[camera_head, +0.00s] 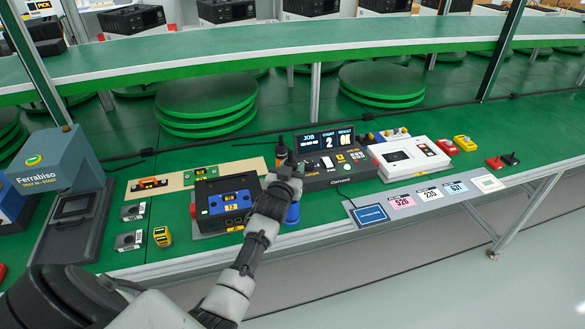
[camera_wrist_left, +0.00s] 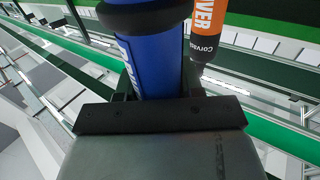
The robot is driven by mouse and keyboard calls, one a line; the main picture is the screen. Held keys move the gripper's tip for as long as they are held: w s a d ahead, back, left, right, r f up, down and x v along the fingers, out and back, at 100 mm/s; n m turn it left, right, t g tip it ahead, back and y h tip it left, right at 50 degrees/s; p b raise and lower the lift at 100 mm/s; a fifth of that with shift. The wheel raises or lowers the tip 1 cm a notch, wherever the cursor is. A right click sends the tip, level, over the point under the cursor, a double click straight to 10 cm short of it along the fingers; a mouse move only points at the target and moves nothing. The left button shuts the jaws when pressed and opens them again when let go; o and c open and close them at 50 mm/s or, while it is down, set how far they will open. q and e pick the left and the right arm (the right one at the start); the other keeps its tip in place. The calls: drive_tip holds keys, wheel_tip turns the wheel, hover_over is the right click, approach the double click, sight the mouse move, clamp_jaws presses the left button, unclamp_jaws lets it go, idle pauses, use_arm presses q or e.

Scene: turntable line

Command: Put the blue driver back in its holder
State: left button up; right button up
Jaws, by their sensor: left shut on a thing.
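The blue driver (camera_wrist_left: 158,60) fills the middle of the left wrist view, with white lettering on its side and a dark band around it. My left gripper (camera_head: 287,183) is shut on it. In the head view a blue part (camera_head: 293,214) shows just below the gripper, and the gripper hides the rest. An orange and black driver (camera_wrist_left: 208,28) stands close beside the blue one in the left wrist view. It also shows behind my gripper in the head view (camera_head: 281,151). I cannot make out the blue driver's holder. My right gripper is not in view.
A black device with a blue top (camera_head: 233,203) stands left of the gripper. A control box (camera_head: 337,168) with a lit display and a white device (camera_head: 408,157) stand to the right. A label strip (camera_head: 430,197) runs along the front edge. Green turntables (camera_head: 207,97) lie behind.

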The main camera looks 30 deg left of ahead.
use_arm(q)
drive_tip(key=shift+f+b, duration=0.6)
drive_tip(key=shift+f, duration=0.15)
drive_tip(key=o, duration=1.1)
drive_tip(key=shift+r, duration=0.1)
drive_tip(key=shift+c, duration=0.2)
drive_tip(key=shift+o, duration=0.6)
drive_tip(key=shift+s, duration=0.15)
drive_tip(key=v, duration=1)
drive_tip(key=shift+s+d+b, duration=0.15)
drive_tip(key=shift+s+b, duration=0.1)
drive_tip(key=shift+b, duration=0.15)
